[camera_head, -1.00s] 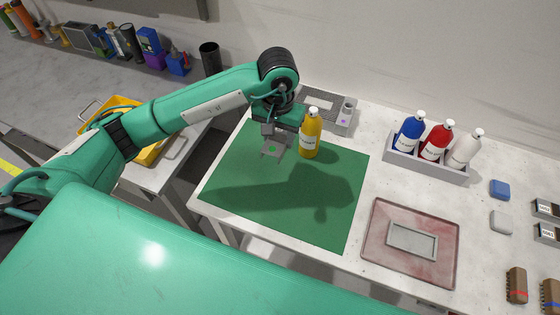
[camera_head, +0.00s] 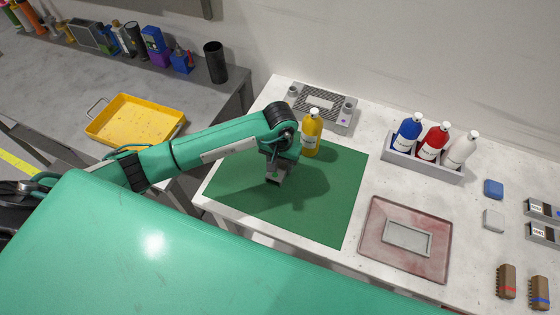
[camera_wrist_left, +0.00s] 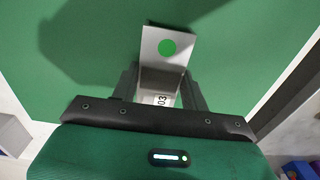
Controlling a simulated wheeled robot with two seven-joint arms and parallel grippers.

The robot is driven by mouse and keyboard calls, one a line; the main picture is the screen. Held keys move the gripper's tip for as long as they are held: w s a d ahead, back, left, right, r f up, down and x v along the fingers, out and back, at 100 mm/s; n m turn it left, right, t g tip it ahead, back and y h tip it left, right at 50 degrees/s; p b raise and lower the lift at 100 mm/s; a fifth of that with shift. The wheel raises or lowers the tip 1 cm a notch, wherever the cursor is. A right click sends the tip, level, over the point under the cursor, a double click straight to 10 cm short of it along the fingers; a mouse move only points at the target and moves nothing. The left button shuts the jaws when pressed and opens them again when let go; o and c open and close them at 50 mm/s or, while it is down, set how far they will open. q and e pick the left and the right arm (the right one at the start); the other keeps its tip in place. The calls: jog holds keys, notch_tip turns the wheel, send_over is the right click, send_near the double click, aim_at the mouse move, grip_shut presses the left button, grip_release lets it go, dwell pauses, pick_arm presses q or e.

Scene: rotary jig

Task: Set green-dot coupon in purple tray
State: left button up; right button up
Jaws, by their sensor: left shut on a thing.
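My left gripper (camera_head: 274,174) is over the green mat (camera_head: 325,205), to the front left of the yellow bottle. It is shut on the coupon (camera_head: 275,182), a small light-grey plate. In the left wrist view the coupon (camera_wrist_left: 180,33) shows a green dot and a dark printed label between the fingers (camera_wrist_left: 162,85). In the head view its dot is hidden. No clearly purple tray shows; a grey ridged tray (camera_head: 306,110) at the back has a small purple dot at its right end. My right gripper is not in view.
The yellow bottle (camera_head: 312,136) stands at the mat's back edge. A grey caddy (camera_head: 428,167) holds blue, red and white bottles. A reddish tray (camera_head: 381,250) with a grey frame (camera_head: 408,237) lies right of the mat. A yellow tray (camera_head: 130,122) is on the left table. The mat's right part is clear.

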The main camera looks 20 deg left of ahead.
pick_arm(q)
jog(key=shift+f, duration=0.15)
jog(key=o, duration=0.6)
jog(key=shift+f, duration=0.1)
jog(key=o, duration=0.5)
